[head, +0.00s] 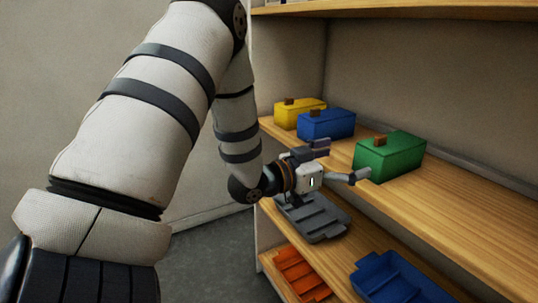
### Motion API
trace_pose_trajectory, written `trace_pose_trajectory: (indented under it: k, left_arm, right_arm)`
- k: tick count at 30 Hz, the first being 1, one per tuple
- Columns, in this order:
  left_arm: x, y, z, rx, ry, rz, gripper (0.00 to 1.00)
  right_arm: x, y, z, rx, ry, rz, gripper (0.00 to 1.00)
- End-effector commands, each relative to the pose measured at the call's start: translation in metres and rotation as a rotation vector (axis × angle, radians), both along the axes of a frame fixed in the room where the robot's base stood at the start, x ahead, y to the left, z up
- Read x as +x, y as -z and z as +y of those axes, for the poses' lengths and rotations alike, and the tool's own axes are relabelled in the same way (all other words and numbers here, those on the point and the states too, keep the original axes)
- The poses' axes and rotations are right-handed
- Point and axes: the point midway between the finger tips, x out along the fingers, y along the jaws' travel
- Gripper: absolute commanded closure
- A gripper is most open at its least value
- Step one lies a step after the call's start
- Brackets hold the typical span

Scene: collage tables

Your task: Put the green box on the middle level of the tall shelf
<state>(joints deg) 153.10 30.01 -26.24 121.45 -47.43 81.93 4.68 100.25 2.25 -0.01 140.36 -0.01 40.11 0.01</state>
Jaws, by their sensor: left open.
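The green box (390,158) has a small brown handle on top. It stands upright on the middle board (455,205) of the tall wooden shelf, near the board's front edge. My left gripper (341,161) is open and empty, just in front and to the left of the green box. One fingertip is close to the box's lower left corner; I cannot tell whether it touches. My right gripper is not in view.
A blue box (326,125) and a yellow box (299,113) stand left of the green box on the same board. The board is bare to its right. Below lie a grey tray (314,219), an orange tray (300,276) and a blue tray (397,284). An upper board (400,11) hangs above.

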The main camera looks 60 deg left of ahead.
Motion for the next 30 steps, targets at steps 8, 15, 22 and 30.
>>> trace_pose_trajectory:
  k: [8,15,22,30]
  left_arm:
    - [-0.102,0.239,-0.076,0.002,-0.076,0.787,0.04]
    - [-0.342,0.351,-0.142,0.057,-0.118,1.564,0.04]
    - [-0.434,0.348,-0.16,0.09,-0.13,1.828,0.04]
    - [-0.425,0.34,-0.159,0.087,-0.133,1.798,0.04]
  right_arm:
    - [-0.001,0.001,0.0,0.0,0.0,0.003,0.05]
    - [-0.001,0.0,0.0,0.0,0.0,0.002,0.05]
    - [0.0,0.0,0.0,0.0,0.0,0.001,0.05]
    - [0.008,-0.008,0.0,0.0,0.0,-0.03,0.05]
